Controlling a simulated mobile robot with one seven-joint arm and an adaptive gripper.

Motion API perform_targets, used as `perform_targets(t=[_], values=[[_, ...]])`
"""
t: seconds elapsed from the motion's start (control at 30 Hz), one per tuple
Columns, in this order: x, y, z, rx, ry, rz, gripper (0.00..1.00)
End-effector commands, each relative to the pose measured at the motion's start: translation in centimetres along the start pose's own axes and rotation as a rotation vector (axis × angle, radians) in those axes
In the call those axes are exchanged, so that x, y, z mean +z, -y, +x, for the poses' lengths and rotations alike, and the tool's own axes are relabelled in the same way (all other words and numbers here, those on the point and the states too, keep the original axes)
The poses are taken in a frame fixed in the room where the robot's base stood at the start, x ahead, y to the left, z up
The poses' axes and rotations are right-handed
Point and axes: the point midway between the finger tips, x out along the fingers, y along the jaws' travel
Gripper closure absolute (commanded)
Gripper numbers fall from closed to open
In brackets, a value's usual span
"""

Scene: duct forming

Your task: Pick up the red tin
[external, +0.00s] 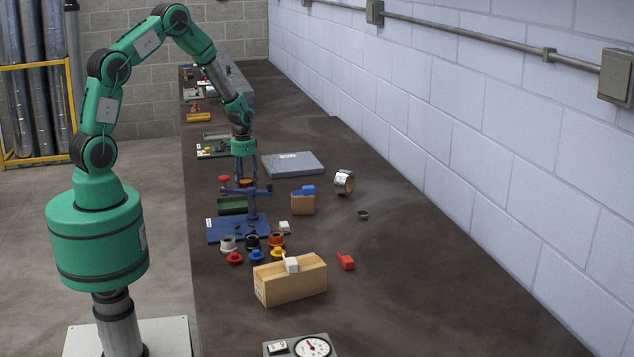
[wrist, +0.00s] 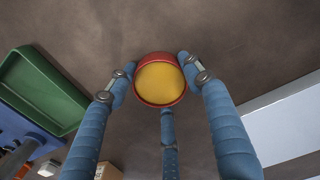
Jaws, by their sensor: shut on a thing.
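The red tin (wrist: 158,80) is round, with a red rim and a yellow-orange face, seen in the wrist view between my fingertips. My gripper (wrist: 157,76) is shut on it, with blue fingers at its left and right and a third finger below it. In the external view my gripper (external: 245,180) points down over the bench, behind the blue post stand. The tin (external: 246,183) shows there as a small orange-red patch, partly hidden by fingers. I cannot tell whether it touches the bench.
A green tray (external: 232,205) and a blue stand (external: 230,229) with a tall post are close by. A grey flat box (external: 292,164) lies behind. A cardboard box with a blue top (external: 303,203) is to the right. Several small coloured parts sit in front. The right side is mostly clear.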

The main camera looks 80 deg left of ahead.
Motion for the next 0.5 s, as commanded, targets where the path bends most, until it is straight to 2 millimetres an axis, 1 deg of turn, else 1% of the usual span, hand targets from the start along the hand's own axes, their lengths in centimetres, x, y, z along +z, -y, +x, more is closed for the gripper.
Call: perform_targets(t=[0.17,0.27,0.37,0.5], values=[[0.0,0.0,-0.2,0.000,-0.001,0.000,0.83],[-0.1,0.0,-0.7,-0.001,-0.002,0.000,0.83],[-0.1,0.0,-1.6,-0.001,-0.002,0.000,0.83],[-0.1,0.1,-3.4,-0.001,-0.003,0.000,0.83]])
